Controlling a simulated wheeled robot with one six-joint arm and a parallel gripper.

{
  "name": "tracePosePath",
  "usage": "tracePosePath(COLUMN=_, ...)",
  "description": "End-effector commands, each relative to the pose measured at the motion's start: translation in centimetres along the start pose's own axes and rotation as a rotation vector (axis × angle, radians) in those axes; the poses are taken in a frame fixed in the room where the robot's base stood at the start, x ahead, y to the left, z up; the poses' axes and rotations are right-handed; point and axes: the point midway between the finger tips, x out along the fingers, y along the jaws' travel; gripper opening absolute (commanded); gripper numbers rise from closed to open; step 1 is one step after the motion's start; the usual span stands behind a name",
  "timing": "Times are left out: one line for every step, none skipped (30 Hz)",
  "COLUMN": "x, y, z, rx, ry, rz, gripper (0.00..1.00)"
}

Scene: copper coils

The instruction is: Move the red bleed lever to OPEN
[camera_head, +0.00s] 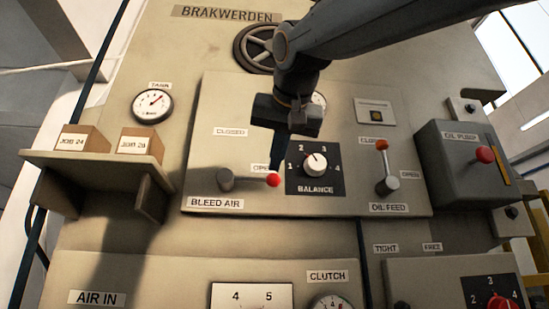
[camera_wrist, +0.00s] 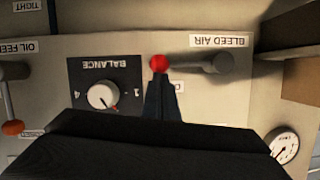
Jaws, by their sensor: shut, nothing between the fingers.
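The bleed air lever has a grey hub (camera_head: 226,179) and a red ball knob (camera_head: 273,180). It lies level, pointing right, with the knob just below the OPEN label (camera_head: 261,167); the CLOSED label (camera_head: 231,132) is higher up. In the wrist view the knob (camera_wrist: 159,63) sits right at the fingertips, and the hub (camera_wrist: 221,63) is to its right. My gripper (camera_head: 275,168) is shut and empty, its tips just above the knob. It also shows in the wrist view (camera_wrist: 160,80). I cannot tell whether the tips touch the knob.
The balance dial (camera_head: 315,164) is close on the right. The oil feed lever (camera_head: 383,160) with an orange knob stands farther right, beside the oil pump box (camera_head: 455,155). A shelf (camera_head: 95,163) with two job boxes juts out at left.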

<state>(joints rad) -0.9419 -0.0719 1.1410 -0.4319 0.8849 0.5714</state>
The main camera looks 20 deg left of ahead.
Motion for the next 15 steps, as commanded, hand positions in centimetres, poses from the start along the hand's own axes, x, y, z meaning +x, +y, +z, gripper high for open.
tracePosePath(x=-0.6, y=0.0, z=-0.8, rx=0.002, ry=0.003, rz=0.001, gripper=0.0)
tracePosePath(x=-0.9, y=0.1, z=-1.1, rx=0.002, ry=0.004, rz=0.001, gripper=0.0)
tracePosePath(x=-1.3, y=0.1, z=-1.6, rx=0.003, ry=0.005, rz=0.002, gripper=0.0)
tracePosePath(x=-1.6, y=0.2, z=-2.0, rx=0.003, ry=0.006, rz=0.003, gripper=0.0)
tracePosePath(x=-2.0, y=0.2, z=-2.4, rx=0.003, ry=0.007, rz=0.003, gripper=0.0)
tracePosePath(x=-2.4, y=0.3, z=-2.9, rx=0.003, ry=0.008, rz=0.004, gripper=0.0)
tracePosePath(x=-2.7, y=0.3, z=-3.3, rx=0.004, ry=0.008, rz=0.005, gripper=0.0)
tracePosePath(x=-3.4, y=0.3, z=-3.0, rx=0.003, ry=0.011, rz=0.001, gripper=0.0)
tracePosePath(x=-4.3, y=0.3, z=-2.8, rx=0.003, ry=0.012, rz=0.0, gripper=0.0)
tracePosePath(x=-5.0, y=0.3, z=-2.7, rx=0.003, ry=0.011, rz=0.0, gripper=0.0)
tracePosePath(x=-5.6, y=0.2, z=-2.7, rx=0.003, ry=0.011, rz=-0.001, gripper=0.0)
tracePosePath(x=-6.5, y=0.2, z=-2.7, rx=0.002, ry=0.011, rz=-0.002, gripper=0.0)
tracePosePath(x=-7.2, y=0.1, z=-2.7, rx=0.003, ry=0.011, rz=-0.003, gripper=0.0)
tracePosePath(x=-7.7, y=0.0, z=-2.6, rx=0.003, ry=0.01, rz=-0.004, gripper=0.0)
tracePosePath(x=-8.5, y=-0.1, z=-2.6, rx=0.002, ry=0.009, rz=-0.005, gripper=0.0)
